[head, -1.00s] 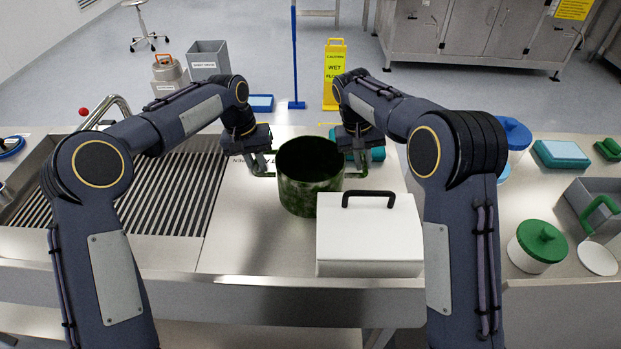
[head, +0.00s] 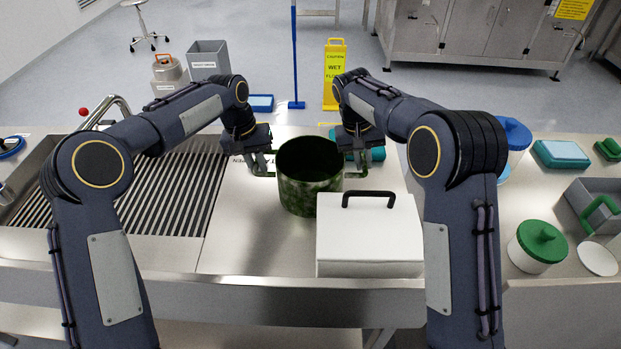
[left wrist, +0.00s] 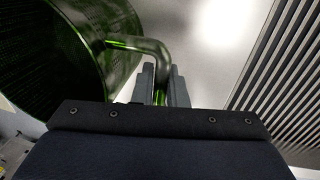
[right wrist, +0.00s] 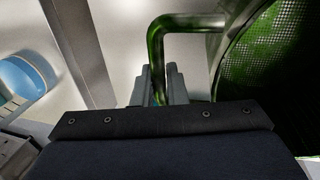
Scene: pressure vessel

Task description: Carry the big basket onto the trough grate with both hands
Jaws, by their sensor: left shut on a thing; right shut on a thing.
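The big basket (head: 309,188) is a dark green mesh pot with a handle on each side. It is upright over the steel counter, right of the trough grate (head: 165,195); whether it touches the counter I cannot tell. My left gripper (head: 262,168) is shut on its left handle, which shows in the left wrist view (left wrist: 150,46). My right gripper (head: 362,166) is shut on its right handle, seen in the right wrist view (right wrist: 185,22). The grate's dark slots also show in the left wrist view (left wrist: 285,85). The basket's underside is hidden.
A white box with a black handle (head: 369,240) stands close in front of the basket, to the right. A teal item (head: 377,154) lies behind the right gripper. A curved metal tap (head: 105,108) rises at the grate's back left. The counter between basket and grate is clear.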

